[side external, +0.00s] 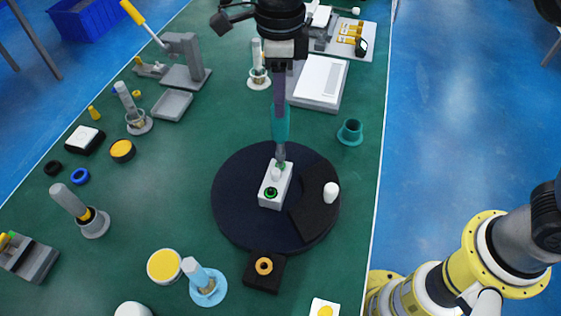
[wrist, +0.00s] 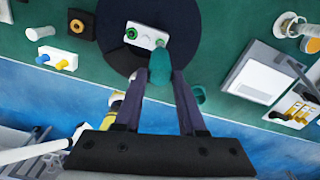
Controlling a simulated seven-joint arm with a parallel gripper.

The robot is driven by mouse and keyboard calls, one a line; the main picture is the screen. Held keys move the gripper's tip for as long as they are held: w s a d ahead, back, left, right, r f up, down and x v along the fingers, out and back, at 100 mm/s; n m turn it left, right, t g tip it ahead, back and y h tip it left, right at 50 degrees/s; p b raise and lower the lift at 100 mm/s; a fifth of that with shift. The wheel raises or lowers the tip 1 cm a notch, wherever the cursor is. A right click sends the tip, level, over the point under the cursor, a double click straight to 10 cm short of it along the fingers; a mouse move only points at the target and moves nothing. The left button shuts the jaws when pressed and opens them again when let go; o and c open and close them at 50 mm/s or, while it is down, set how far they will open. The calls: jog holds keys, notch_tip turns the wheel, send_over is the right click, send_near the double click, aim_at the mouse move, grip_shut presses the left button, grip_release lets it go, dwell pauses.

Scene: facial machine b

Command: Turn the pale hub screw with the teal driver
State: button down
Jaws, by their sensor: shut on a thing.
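My gripper (side external: 279,104) points down over the dark round plate (side external: 232,215) and is shut on the teal driver (side external: 280,124). The driver is upright, its grey shaft reaching down to the white block (side external: 267,198) on the plate. In the wrist view the driver (wrist: 160,68) stands between my dark fingertips (wrist: 160,76). The pale hub screw (side external: 276,174) is at the block's far end, under the driver tip. I cannot tell whether the tip touches it. A green ring (side external: 271,193) sits at the block's near end; it also shows in the wrist view (wrist: 132,34).
A black pad (side external: 314,212) with a white cylinder (side external: 331,192) lies on the plate's right. An empty teal stand (side external: 350,132) is to the right. A black block with an orange ring (side external: 264,266) is in front. Several holders, caps and trays cover the left.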

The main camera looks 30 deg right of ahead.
jog(key=shift+r, duration=1.4)
notch_tip(320, 180, down, 5)
jog(key=shift+f, duration=0.1)
dwell(0.3)
